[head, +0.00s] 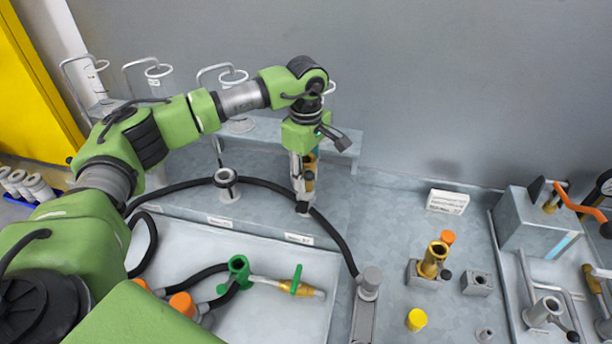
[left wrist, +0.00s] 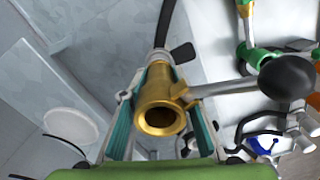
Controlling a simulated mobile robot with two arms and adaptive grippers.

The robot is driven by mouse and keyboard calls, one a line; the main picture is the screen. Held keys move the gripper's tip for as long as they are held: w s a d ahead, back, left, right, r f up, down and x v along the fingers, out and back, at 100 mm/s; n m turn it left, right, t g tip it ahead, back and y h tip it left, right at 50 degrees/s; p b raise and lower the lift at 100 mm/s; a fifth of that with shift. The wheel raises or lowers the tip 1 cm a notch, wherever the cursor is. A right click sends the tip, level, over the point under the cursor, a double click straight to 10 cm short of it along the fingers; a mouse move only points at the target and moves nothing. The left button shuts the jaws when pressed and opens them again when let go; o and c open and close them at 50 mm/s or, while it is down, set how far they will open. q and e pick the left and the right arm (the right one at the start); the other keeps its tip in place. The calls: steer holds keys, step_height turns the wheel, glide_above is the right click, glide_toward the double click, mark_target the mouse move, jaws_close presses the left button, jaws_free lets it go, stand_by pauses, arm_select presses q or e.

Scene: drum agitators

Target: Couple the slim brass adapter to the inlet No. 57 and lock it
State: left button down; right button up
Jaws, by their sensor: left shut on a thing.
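My left gripper (head: 304,188) points down at the back of the bench. It is shut on a slim brass adapter (head: 310,174). In the left wrist view the adapter (left wrist: 160,108) sits between the teal finger pads, its open round end facing the camera. A grey lever with a large black knob (left wrist: 288,78) sticks out to the right from its brass collar. Below the fingertips is a dark hose fitting (head: 302,208) on the ledge. I cannot tell whether the adapter touches it. The ledge label (head: 299,238) in front is unreadable. My right gripper is not in view.
A similar grey fitting (head: 227,184) stands to the left on the ledge. A white tray (head: 318,318) in front holds a green-handled brass tool (head: 298,284) and black hoses. A wider brass piece (head: 433,260) stands in a grey block at right. A grey box (head: 538,225) stands further right.

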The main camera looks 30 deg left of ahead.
arm_select(q)
steer(key=shift+s+f+b, duration=0.15)
steer(key=shift+f+b, duration=0.15)
steer(key=shift+f, duration=0.2)
stand_by(0.5)
steer(key=c, duration=1.5)
jaws_free()
steer(key=shift+o, duration=0.2)
steer(key=shift+o, duration=0.2)
step_height(320, 180, up, 17)
steer(key=p, duration=0.9)
steer(key=shift+p, duration=0.3)
steer(key=shift+r, duration=0.1)
